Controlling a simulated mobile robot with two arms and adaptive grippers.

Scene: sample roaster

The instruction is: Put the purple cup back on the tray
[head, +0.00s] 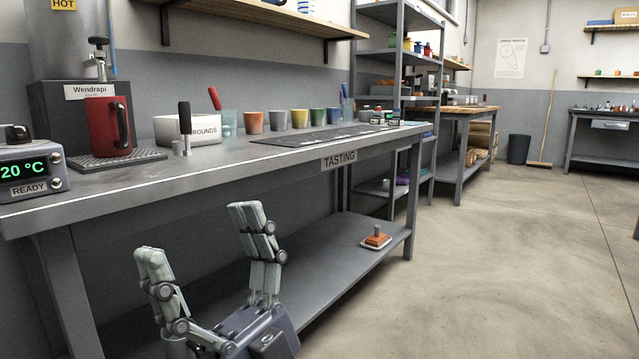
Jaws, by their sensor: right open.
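A small purple object (403,180) shows on the low shelf of the grey rack, beyond the right end of the tasting bench. It is partly hidden, and too small to tell for sure that it is the purple cup. A long flat dark tray or mat (290,138) lies on the bench top above the TASTING label.
A red jug (107,126) stands on a drip grate at the bench's left, beside a display box (30,174). A white GROUNDS box (188,130) is behind. An orange-handled item (376,238) sits on the bench's lower shelf. The floor (500,260) to the right is clear.

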